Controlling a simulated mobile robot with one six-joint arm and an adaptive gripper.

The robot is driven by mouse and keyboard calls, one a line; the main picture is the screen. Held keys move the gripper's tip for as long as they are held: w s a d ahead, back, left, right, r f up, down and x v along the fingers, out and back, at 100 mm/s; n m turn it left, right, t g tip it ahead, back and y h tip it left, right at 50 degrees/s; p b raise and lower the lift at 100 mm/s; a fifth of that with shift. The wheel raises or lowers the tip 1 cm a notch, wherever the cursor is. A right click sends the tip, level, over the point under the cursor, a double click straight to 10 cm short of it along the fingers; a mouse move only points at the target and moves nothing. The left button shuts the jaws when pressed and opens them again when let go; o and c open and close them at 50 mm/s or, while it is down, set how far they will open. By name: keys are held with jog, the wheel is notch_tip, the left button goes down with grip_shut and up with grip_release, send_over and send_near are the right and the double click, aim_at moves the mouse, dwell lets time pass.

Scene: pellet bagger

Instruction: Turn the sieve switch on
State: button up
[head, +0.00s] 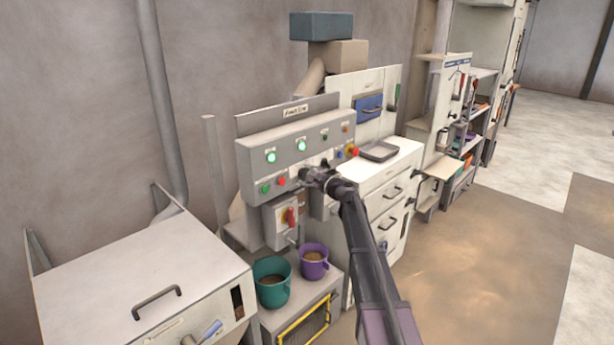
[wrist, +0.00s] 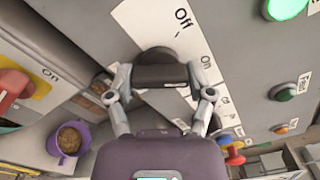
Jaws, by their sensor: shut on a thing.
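My gripper (head: 318,178) is at the front of the grey control panel (head: 256,150), toward its lower right part, in the head view. In the wrist view my gripper (wrist: 160,90) has its fingers on either side of a dark rotary switch handle (wrist: 160,75) and is shut on it. The handle sits on a white plate (wrist: 145,22) marked Off and On. No sieve name is readable, and the gripper hides part of the switch, so I cannot tell its exact setting.
Left of it is a box with a red switch (head: 290,216). Green lamps (head: 271,157) glow on the panel; a red-and-yellow button (head: 352,151) is at its right. A teal pot (head: 271,291) and purple pot (head: 313,270) stand below. Open floor lies right.

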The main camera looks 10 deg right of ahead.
jog(key=o, duration=1.1)
jog(key=shift+w, duration=0.15)
jog(key=v, duration=1.2)
